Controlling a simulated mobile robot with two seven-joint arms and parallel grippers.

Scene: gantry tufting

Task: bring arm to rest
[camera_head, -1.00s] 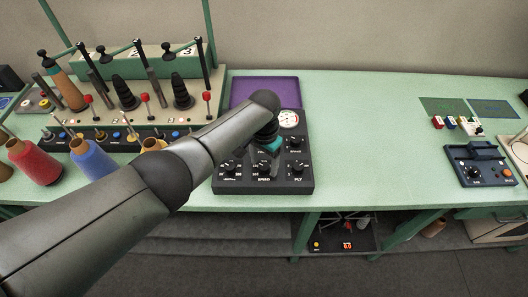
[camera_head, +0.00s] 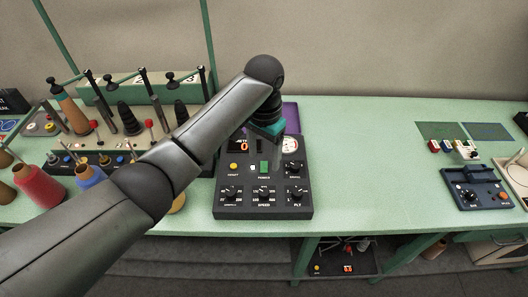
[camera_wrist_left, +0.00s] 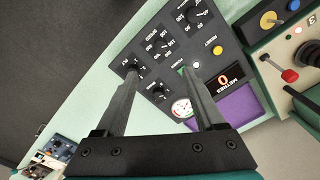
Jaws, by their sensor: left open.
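My left arm comes in from the left in the head view and bends down at its wrist over the black control panel (camera_head: 264,210). My left gripper (camera_head: 262,158) hangs above the panel's upper part, partly hidden by its own wrist. In the left wrist view the two fingers of the left gripper (camera_wrist_left: 162,82) stand wide apart with nothing between them. The control panel (camera_wrist_left: 178,55) lies below them, with its dark knobs, yellow button and a red-digit display. My right gripper is in neither view.
Yarn cones, such as a red cone (camera_head: 40,187), and a rack of spindles stand at the left. A purple mat (camera_head: 291,116) lies behind the panel. A blue-grey device (camera_head: 477,187) sits at the right. The green bench (camera_head: 360,160) is clear between.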

